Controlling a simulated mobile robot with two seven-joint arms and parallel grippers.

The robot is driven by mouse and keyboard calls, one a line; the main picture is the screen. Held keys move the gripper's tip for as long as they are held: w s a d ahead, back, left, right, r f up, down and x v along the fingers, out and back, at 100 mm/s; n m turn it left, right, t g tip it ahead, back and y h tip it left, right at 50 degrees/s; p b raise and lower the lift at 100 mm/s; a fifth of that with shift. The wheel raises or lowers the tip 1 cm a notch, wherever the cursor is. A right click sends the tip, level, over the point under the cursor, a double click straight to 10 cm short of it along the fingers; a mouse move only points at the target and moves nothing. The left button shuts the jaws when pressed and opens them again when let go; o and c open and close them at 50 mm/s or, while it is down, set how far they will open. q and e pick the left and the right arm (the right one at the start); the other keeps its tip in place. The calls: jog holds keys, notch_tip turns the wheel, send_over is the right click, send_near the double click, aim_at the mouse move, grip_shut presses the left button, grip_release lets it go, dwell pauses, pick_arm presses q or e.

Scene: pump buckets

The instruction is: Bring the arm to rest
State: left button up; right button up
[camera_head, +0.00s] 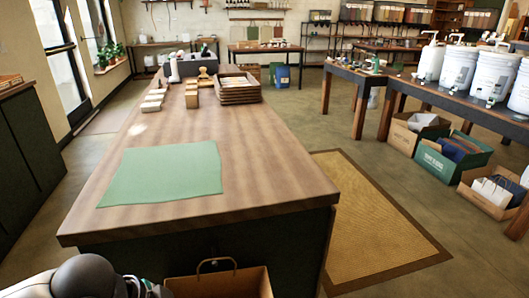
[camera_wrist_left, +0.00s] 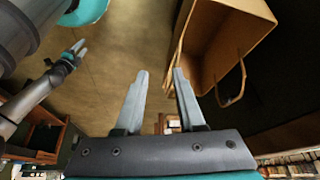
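My left gripper (camera_wrist_left: 160,73) shows in the left wrist view with its two grey fingers apart and nothing between them. My left arm enters at the bottom left corner of the head view, where its gripper is not clearly visible. In the left wrist view my other arm's gripper (camera_wrist_left: 78,47) shows small at the left; I cannot tell whether its fingers are open or shut.
A brown paper bag (camera_head: 222,284) with a handle stands at the front of the wooden table (camera_head: 255,168); the bag (camera_wrist_left: 214,42) is close beside my left fingers in the wrist view. A green cloth (camera_head: 163,174) lies on the table. White buckets (camera_head: 459,70) stand at right.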

pick_arm(q)
jog(key=s+d+f+n+t, duration=0.2)
jog(key=d+f+n, duration=0.1)
jog(key=d, duration=0.3)
jog(key=s+a+f+n+g+y, duration=0.1)
jog(key=s+a+f+n+y, duration=0.3)
jog(key=s+a+n, duration=0.3)
notch_tip(320, 180, down, 22)
jog(key=a+r, duration=0.1)
jog(key=a, duration=0.1)
jog(key=s+a+f+g, duration=0.1)
jog(key=s+a+f, duration=0.4)
jog(key=s+f, duration=0.6)
notch_tip(320, 180, down, 3)
jog(key=shift+s+a+r+y+p, duration=0.1)
jog(key=shift+s+a+y+p, duration=0.1)
jog(key=shift+s+y+p, duration=0.15)
